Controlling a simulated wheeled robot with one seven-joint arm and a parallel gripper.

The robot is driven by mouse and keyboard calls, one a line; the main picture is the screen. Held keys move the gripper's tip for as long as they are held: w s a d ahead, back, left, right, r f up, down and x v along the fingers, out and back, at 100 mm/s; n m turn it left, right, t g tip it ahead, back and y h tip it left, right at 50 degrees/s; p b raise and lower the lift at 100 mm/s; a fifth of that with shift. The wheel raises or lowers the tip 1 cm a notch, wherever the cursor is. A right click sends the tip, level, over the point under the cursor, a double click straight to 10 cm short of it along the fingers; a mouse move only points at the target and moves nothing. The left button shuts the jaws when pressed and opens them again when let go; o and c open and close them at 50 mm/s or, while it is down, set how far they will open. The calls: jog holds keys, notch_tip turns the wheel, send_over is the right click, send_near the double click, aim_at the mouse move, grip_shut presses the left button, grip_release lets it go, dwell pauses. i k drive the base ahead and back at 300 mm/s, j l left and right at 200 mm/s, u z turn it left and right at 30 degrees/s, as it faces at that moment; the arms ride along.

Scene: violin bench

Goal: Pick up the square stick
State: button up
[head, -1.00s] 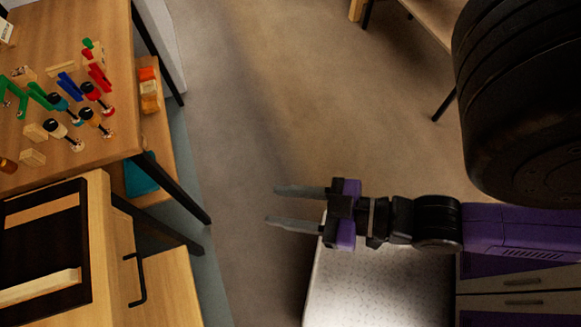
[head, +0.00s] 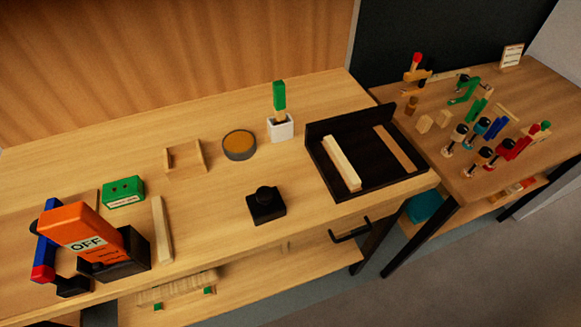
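Several wooden sticks could be the square stick, and I cannot tell for certain which one is meant. A pale, thick, square-edged stick (head: 341,163) lies in the left part of a black tray (head: 372,182) on the bench. A darker, flatter strip (head: 395,148) lies at the tray's right side. Another pale stick (head: 162,229) lies on the bench at the left, beside an orange and black device. My gripper is out of view.
The bench (head: 215,215) also bears an orange OFF device (head: 82,230), a green box (head: 123,191), a wooden cradle (head: 185,160), a round tin (head: 239,146), a white holder (head: 281,128) with a green-handled tool, and a black knobbed block (head: 266,204). A crowded table (head: 465,185) stands right.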

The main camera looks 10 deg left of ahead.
aim_at(165, 252)
jog(key=u, duration=1.2)
